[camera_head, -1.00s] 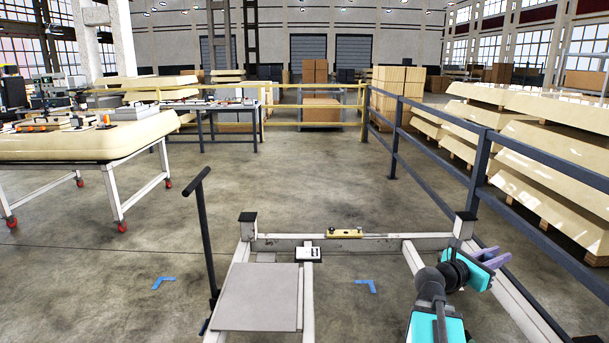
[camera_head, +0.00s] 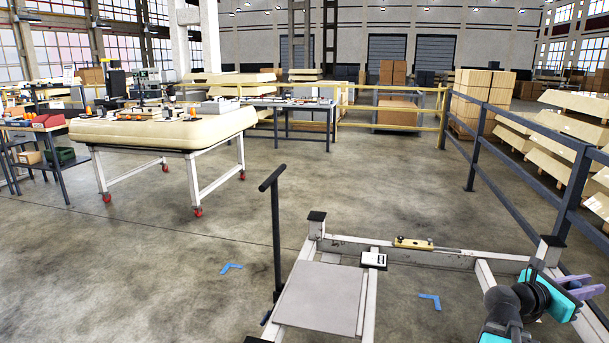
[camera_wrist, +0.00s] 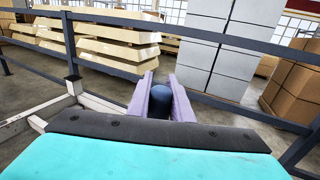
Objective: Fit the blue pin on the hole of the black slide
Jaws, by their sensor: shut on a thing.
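My gripper (camera_head: 586,287) is at the right edge of the head view, held out beyond the right side of a white metal frame. In the wrist view its two pale purple fingers (camera_wrist: 158,88) are closed around a dark blue, round-ended pin (camera_wrist: 159,104). The pin's lower part is hidden by the wrist. In the head view I cannot make out the pin between the fingers. I cannot identify the black slide or its hole in either view.
The white frame (camera_head: 455,258) has corner posts, a grey plate (camera_head: 322,298) and an upright dark handle (camera_head: 275,225). Dark railings (camera_head: 520,212) run along the right. A cream-topped wheeled table (camera_head: 165,135) and a workbench (camera_head: 42,122) stand left. Open floor lies between.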

